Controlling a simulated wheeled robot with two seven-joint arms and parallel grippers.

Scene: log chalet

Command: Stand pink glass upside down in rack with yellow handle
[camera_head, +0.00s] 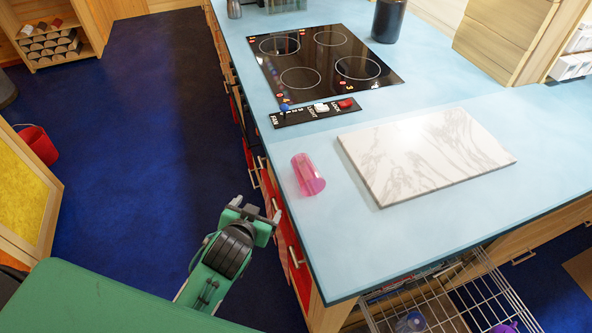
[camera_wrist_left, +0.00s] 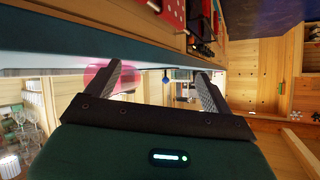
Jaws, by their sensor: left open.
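The pink glass (camera_head: 307,175) is on the light blue counter near its left edge, left of the marble board, and appears to lie on its side. In the left wrist view the pink glass (camera_wrist_left: 98,76) shows partly behind one finger. My left gripper (camera_head: 256,209) is open and empty, off the counter's left edge and apart from the glass; its spread fingers also show in the left wrist view (camera_wrist_left: 159,69). A wire rack (camera_head: 512,290) juts out below the counter at the bottom right, cut off by the frame. No yellow handle shows. My right gripper is out of view.
The counter holds a marble board (camera_head: 427,154), a black cooktop (camera_head: 325,66), a control strip (camera_head: 318,112) and a dark canister (camera_head: 388,20). A purple item (camera_head: 504,328) is in the wire rack. A red bucket (camera_head: 38,145) stands on the blue floor at left.

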